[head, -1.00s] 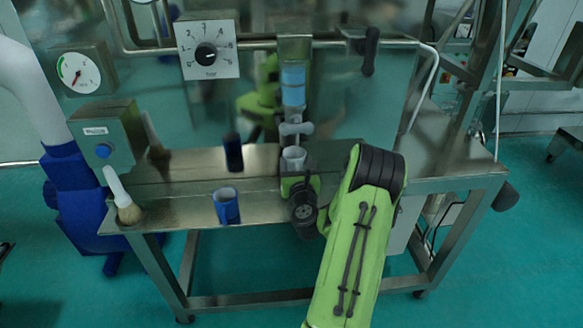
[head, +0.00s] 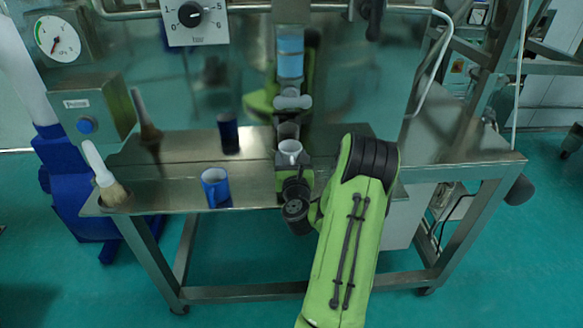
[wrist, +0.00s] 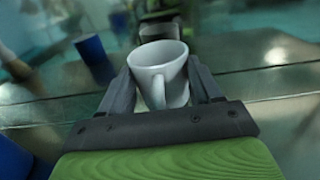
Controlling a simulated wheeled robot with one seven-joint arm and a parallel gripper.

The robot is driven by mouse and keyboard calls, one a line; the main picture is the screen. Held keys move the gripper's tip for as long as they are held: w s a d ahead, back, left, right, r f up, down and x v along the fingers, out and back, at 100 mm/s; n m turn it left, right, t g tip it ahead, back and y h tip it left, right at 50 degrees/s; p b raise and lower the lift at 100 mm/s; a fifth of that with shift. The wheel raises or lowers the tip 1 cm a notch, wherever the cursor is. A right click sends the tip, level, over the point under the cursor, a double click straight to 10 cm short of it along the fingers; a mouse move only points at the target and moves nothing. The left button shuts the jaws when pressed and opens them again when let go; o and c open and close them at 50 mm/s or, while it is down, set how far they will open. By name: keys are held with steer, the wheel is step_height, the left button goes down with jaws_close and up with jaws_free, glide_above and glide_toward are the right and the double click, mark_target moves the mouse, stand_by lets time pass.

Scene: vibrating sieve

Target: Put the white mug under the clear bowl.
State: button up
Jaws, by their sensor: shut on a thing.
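The white mug (head: 290,148) is upright in my gripper (head: 290,165), low in front of the steel column. In the wrist view the mug (wrist: 160,72) sits between both fingers of my gripper (wrist: 163,85), its handle toward the camera. A clear vessel with blue contents (head: 290,58) is fixed on the column above, with a valve (head: 293,102) below it. It is the only clear vessel I can make out. The mug shows below the valve with a gap; its depth relative to the outlet is hard to judge.
A blue mug (head: 215,187) stands near the front edge of the steel table (head: 180,180).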

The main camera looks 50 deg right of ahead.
steer(key=shift+w+d+f, duration=0.15)
steer(key=shift+d+f, duration=0.25)
steer(key=shift+d, duration=0.2)
steer(key=shift+a, duration=0.45)
steer(key=shift+f, duration=0.1)
steer(key=o, duration=1)
steer(key=shift+d, duration=0.15)
steer(key=shift+o, duration=0.3)
